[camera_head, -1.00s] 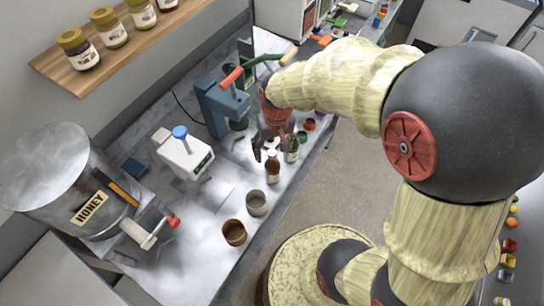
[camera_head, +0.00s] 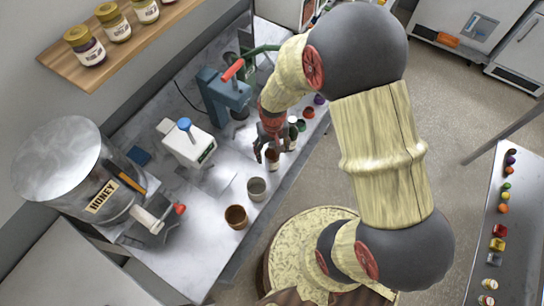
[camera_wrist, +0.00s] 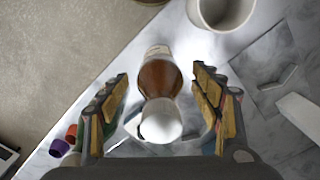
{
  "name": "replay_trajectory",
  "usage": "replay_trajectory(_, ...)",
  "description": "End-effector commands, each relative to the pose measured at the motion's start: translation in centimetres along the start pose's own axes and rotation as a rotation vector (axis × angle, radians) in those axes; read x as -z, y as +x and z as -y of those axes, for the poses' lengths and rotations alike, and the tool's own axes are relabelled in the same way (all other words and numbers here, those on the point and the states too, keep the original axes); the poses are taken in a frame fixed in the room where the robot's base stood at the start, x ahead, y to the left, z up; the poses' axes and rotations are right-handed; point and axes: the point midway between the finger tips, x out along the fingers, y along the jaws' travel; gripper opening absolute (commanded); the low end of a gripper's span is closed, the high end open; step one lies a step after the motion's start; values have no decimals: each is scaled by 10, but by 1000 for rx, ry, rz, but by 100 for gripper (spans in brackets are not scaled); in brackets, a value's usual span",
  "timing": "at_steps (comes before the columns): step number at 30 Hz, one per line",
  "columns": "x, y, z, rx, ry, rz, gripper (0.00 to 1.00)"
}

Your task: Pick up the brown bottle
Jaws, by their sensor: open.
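The brown bottle (camera_wrist: 158,78) stands on the metal counter, with a white cap (camera_wrist: 160,122) and a pale label. In the wrist view it lies between the two finger pairs of my gripper (camera_wrist: 160,88), with a visible gap on each side. In the head view my gripper (camera_head: 266,150) points down over the bottle (camera_head: 272,163), and its fingers hide most of the upper part. The gripper is open, and no finger clearly touches the bottle.
A grey cup (camera_head: 257,190) and a brown cup (camera_head: 236,216) stand nearer on the counter. Another bottle (camera_head: 291,140) stands just behind my gripper. A white scale (camera_head: 188,145), a blue press (camera_head: 222,100) and a honey tank (camera_head: 75,185) are to the left.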

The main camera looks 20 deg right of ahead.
Motion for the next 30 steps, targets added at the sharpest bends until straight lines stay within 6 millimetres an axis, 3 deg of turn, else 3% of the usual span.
replay_trajectory(9, 0, 4, 0, 0, 0, -2, 63)
replay_trajectory(30, 0, 4, 0, 0, 0, -1, 24)
